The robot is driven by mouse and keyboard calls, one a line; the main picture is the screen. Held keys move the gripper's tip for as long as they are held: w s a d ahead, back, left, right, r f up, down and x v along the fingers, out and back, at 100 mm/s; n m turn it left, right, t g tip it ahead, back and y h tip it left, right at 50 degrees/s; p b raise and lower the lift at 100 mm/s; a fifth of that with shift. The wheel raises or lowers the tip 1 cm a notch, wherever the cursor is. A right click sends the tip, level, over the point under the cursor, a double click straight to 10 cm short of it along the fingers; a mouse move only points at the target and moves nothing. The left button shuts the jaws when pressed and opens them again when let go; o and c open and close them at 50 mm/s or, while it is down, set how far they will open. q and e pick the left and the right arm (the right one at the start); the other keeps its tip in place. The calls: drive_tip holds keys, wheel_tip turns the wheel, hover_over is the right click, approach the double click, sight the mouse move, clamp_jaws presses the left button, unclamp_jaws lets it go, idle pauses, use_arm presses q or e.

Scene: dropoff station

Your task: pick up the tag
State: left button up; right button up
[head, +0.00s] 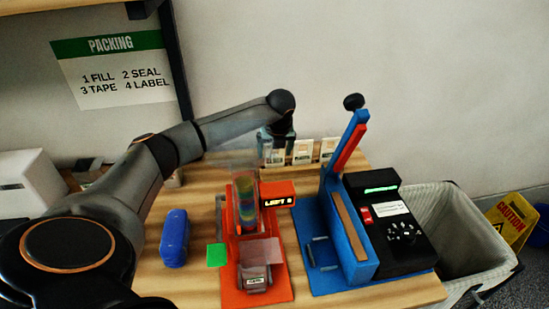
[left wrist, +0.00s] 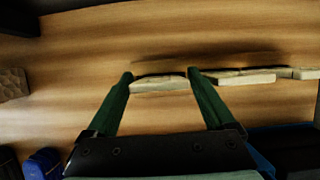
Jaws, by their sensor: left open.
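Several small pale tags stand in a row at the back of the wooden table, the middle one (head: 303,153) and the right one (head: 328,148) showing clearly in the head view. My left gripper (head: 276,152) is over the left end of this row, pointing down, and partly hides the leftmost tag. In the left wrist view the green fingers of my left gripper (left wrist: 160,76) are open, with one tag (left wrist: 158,84) between their tips. Another tag (left wrist: 240,78) lies just right of the right finger. My right gripper is not in view.
A red device (head: 283,285) with a clear colourful container stands mid-table. A blue sealer-like press (head: 345,250) and a black box (head: 392,205) stand right. A blue object (head: 174,238) and a green square (head: 217,255) lie left. A lined bin (head: 450,225) stands beyond the table's right edge.

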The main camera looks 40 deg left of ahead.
use_arm(q)
drive_tip(key=shift+f, duration=0.25)
drive_tip(key=c, duration=1.1)
wheel_tip(320, 180, up, 10)
drive_tip(key=shift+r+b, duration=0.1)
drive_tip(key=shift+b, duration=0.45)
